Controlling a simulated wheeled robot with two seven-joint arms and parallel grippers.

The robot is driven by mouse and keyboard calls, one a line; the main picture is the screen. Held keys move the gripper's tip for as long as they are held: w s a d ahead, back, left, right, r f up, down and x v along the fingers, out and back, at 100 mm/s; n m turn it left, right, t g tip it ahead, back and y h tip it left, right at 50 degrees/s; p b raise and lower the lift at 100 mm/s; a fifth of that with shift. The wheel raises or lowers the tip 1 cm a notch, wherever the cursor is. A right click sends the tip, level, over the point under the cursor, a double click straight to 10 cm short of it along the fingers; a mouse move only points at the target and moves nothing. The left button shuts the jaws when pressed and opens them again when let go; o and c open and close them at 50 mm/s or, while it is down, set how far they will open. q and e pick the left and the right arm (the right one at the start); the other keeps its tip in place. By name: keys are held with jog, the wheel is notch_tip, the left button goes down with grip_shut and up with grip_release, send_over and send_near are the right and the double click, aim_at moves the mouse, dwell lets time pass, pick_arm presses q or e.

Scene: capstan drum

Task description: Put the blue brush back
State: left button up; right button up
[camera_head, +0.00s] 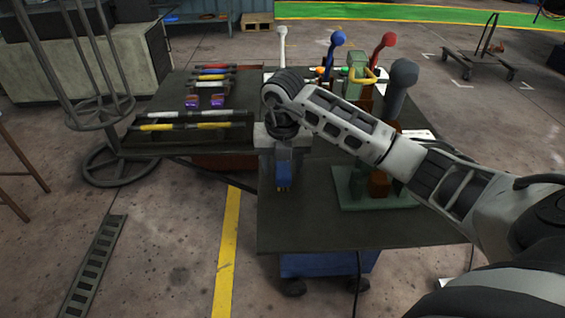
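My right gripper (284,168) points down over the left part of the near dark table. A small blue piece, which looks like the blue brush (284,180), sits between its fingertips, with a tan lower end. The fingers look closed on it, though the wrist hides part of the grip. I cannot tell whether its lower end touches the table top. My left gripper is not in view.
The dark table (310,225) holds a green-based fixture (375,203) under my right forearm. White, blue (337,40) and red-topped (388,41) handles stand behind. A left table carries coloured bars (184,127) and purple pieces. The near table front is clear.

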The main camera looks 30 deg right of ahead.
aim_at(283, 163)
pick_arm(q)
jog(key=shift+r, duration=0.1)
pick_arm(e)
jog(key=shift+r, duration=0.1)
jog(key=shift+r+p, duration=0.35)
jog(key=shift+p, duration=0.05)
notch_tip(283, 163, up, 3)
jog(key=p, duration=0.2)
jog(key=shift+s+r+p, duration=0.1)
jog(key=shift+p, duration=0.25)
pick_arm(q)
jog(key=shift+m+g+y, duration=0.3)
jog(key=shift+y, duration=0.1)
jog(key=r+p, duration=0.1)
jog(key=p, duration=0.1)
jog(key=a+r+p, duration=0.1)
jog(key=p, duration=0.1)
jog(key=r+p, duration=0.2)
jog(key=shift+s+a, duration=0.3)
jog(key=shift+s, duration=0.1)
pick_arm(e)
notch_tip(283, 163, up, 8)
jog(key=s, duration=0.1)
jog(key=shift+a, duration=0.35)
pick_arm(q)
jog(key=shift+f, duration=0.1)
